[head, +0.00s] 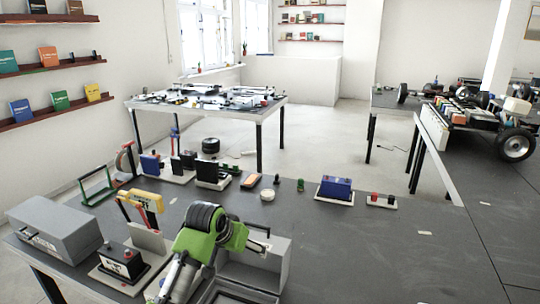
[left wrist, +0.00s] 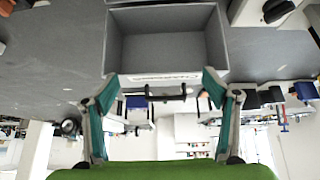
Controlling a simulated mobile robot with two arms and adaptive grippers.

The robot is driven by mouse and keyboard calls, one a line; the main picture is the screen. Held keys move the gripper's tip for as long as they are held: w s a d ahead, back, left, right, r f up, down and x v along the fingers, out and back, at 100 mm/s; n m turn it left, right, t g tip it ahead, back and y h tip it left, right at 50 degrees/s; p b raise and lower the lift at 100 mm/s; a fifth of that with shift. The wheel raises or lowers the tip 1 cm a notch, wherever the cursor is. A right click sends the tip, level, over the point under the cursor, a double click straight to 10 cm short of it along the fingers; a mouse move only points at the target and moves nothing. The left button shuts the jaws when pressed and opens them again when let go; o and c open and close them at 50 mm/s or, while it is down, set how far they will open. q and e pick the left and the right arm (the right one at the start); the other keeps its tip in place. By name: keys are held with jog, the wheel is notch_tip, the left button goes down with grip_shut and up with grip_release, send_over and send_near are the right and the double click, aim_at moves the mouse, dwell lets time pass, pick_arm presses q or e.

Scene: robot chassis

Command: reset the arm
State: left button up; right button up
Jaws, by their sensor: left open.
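My left arm (head: 205,238), green and black, reaches over the near part of the dark table in the head view. In the left wrist view my left gripper (left wrist: 158,78) is open, its two teal fingers spread wide with nothing held. An open grey box (head: 273,268) stands just right of the arm in the head view, partly hidden by it. The box also shows in the wrist view (left wrist: 213,45) beyond the fingertips. A black handle (left wrist: 165,97) appears between the fingers in that view; contact cannot be told. My right gripper is out of view.
A closed grey toolbox (head: 55,230) and a black battery (head: 122,262) are left of the arm. A blue block (head: 336,188) and several small parts line the far edge. The table right of the box is mostly clear. A wheeled chassis (head: 480,120) stands far right.

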pick_arm(q)
jog(key=s+a+f+g, duration=0.1)
jog(key=s+a+f, duration=0.1)
jog(key=s+f, duration=0.65)
jog(key=s+a+f, duration=0.3)
jog(key=s+f, duration=0.2)
jog(key=s, duration=0.6)
jog(key=s+a+f+n+g+y, duration=0.1)
jog(key=s+a, duration=0.2)
jog(key=s, duration=0.9)
jog(key=s+a+g+y, duration=0.1)
jog(key=s+a, duration=0.1)
jog(key=s, duration=0.9)
notch_tip(320, 180, down, 26)
jog(key=s+g, duration=0.1)
jog(key=s, duration=0.1)
jog(key=s+a+f+g+b, duration=0.1)
jog(key=s+a+f, duration=0.2)
jog(key=s+f, duration=1.4)
jog(key=shift+s+a+f+g, duration=0.2)
jog(key=shift+f+g, duration=0.1)
jog(key=shift+f, duration=0.2)
